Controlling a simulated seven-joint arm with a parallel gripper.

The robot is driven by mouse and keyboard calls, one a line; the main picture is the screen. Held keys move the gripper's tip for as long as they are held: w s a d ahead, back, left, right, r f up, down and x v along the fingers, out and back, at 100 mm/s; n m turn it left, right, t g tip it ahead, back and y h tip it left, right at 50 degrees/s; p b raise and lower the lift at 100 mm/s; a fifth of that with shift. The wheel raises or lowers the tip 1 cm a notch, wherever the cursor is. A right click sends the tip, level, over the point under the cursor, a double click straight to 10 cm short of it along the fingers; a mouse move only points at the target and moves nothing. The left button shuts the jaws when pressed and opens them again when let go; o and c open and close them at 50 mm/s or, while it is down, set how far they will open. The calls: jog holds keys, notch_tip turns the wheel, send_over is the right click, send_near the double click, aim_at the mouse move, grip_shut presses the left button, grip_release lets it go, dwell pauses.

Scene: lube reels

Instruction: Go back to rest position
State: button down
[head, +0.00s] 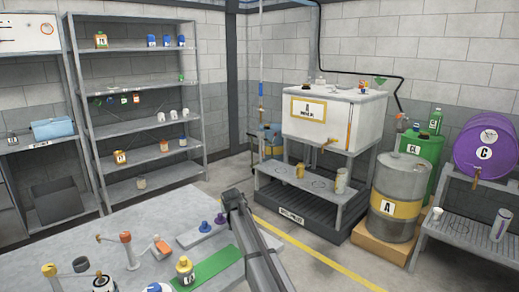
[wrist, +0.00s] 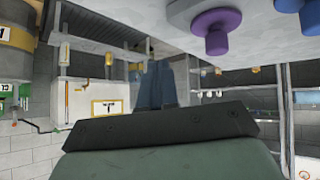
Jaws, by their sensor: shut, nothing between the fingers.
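My gripper (head: 232,198) is at the right end of the grey worktable (head: 130,215), above its edge, in the head view. In the wrist view its two fingers (wrist: 157,68) are together with nothing between them. A purple-knobbed piece (head: 205,227) and a blue-knobbed piece (head: 220,218) sit on a grey block just left of my gripper. The purple piece (wrist: 216,30) also shows in the wrist view, which is upside down, apart from my fingers.
A green mat (head: 215,265) and a yellow-capped bottle (head: 185,269) are on the table. A white tank (head: 335,118), a grey drum (head: 399,185) and a purple drum (head: 486,148) stand at the right. A shelf rack (head: 135,90) stands at the back left. Open floor lies beyond the table.

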jog(key=w+d+f+t+h, duration=0.1)
jog(key=w+d+f, duration=0.1)
jog(key=d, duration=0.8)
jog(key=w+d+f+t, duration=0.1)
jog(key=d+f, duration=0.2)
jog(key=d, duration=0.6)
jog(key=w+d+f+h, duration=0.1)
jog(key=w+d+f, duration=0.1)
jog(key=d, duration=0.8)
jog(key=s+d+f, duration=0.6)
jog(key=d+f, duration=0.2)
jog(key=f, duration=0.3)
jog(key=s+a+f+m+g, duration=0.15)
jog(key=s+f+g, duration=0.25)
jog(key=s+f, duration=1)
jog(key=s+a+f+g, duration=0.3)
jog(key=s+f+g, duration=0.2)
jog(key=s+f, duration=0.9)
jog(key=s+a+g, duration=0.1)
jog(key=s+g, duration=0.2)
jog(key=s, duration=1.1)
jog(key=s+a+f+g+y, duration=0.1)
jog(key=s+a+g, duration=0.1)
jog(key=s, duration=1.2)
jog(key=s+a+g, duration=0.1)
jog(key=s+g, duration=0.3)
jog(key=s, duration=1)
jog(key=shift+s+a+f+m, duration=0.25)
jog(key=shift+a+m, duration=0.1)
jog(key=shift+m, duration=0.1)
